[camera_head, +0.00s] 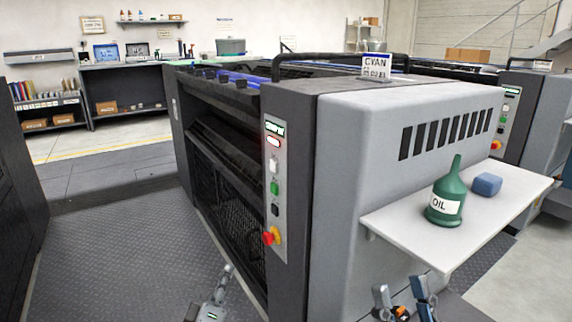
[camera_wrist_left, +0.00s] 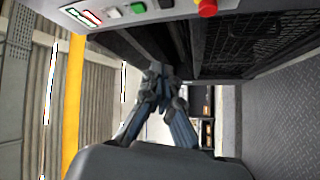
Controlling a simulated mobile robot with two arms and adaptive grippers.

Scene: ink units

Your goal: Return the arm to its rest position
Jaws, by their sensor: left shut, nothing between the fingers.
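My left gripper (camera_head: 224,272) shows at the bottom of the head view, low over the dark textured floor and in front of the CYAN ink unit (camera_head: 405,220). In the left wrist view its fingers (camera_wrist_left: 158,72) meet at the tips with nothing between them. My right gripper (camera_head: 400,286) is at the bottom edge of the head view, below the white shelf. Its blue-grey fingers stand apart, and a small orange patch shows low between them. Most of both arms is out of view.
The unit's control panel (camera_head: 275,190) has a red knob and green button near my left gripper. The walkway floor (camera_head: 130,240) left of the unit is clear.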

